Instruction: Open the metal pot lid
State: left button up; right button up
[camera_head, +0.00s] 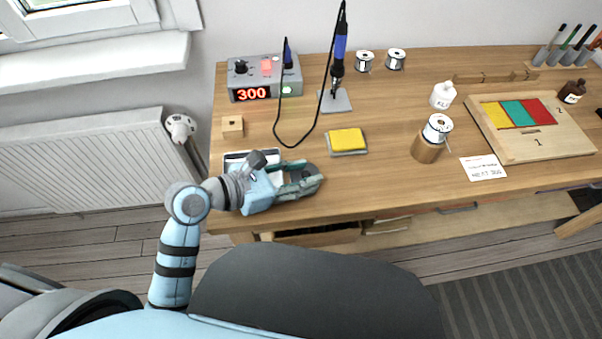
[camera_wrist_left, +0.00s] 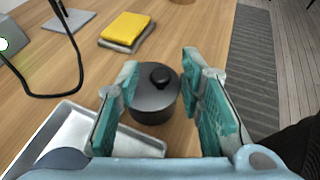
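The metal pot (camera_wrist_left: 152,107) is small, dark grey and round, and stands on the wooden table. Its lid (camera_wrist_left: 141,82) is on it, with a black knob (camera_wrist_left: 160,76) on top. In the head view the pot is mostly hidden by my left gripper (camera_head: 312,173) near the table's front edge. In the left wrist view the teal fingers of my left gripper (camera_wrist_left: 160,66) are apart, with the pot seen between them and nothing gripped. Whether the fingers touch the lid, I cannot tell. My right gripper is not in view.
A metal tray (camera_wrist_left: 58,138) lies left of the pot in the left wrist view. A yellow sponge (camera_head: 347,139) sits behind it. A soldering station (camera_head: 265,78) with a looping black cable (camera_head: 318,120) stands farther back. A white spool on a copper-coloured cylinder (camera_head: 425,150) stands to the right.

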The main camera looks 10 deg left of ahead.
pick_arm(q)
jog(key=shift+d, duration=0.1)
jog(key=c, duration=0.6)
jog(key=shift+s+d+r, duration=0.1)
grip_shut()
